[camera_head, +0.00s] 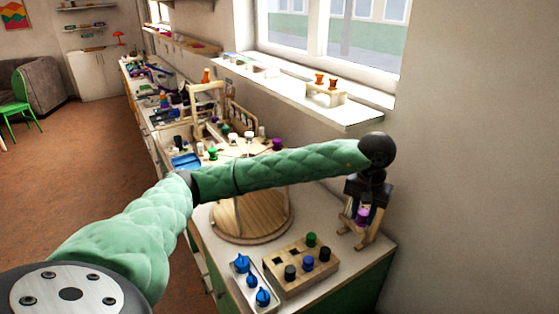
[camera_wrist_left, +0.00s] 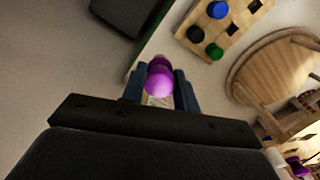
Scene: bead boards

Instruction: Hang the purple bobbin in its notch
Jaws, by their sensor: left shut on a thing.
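The purple bobbin (camera_head: 361,216) shows at the right end of the counter, at a small wooden stand (camera_head: 345,223) with uprights. My left gripper (camera_head: 364,207) reaches down over the stand and is shut on the bobbin. In the left wrist view the bobbin (camera_wrist_left: 159,80) sits between the two blue-grey fingers of my left gripper (camera_wrist_left: 160,95). Pale wood shows just under the bobbin there. The gripper hides much of the stand, and I cannot tell whether the bobbin touches a notch. My right gripper is not in view.
A wooden block with holes (camera_head: 300,265) holds green, blue and black pegs beside the stand. A tray with blue knobs (camera_head: 250,280) is left of it. A round wooden piece (camera_head: 252,222) stands behind. The wall is close on the right.

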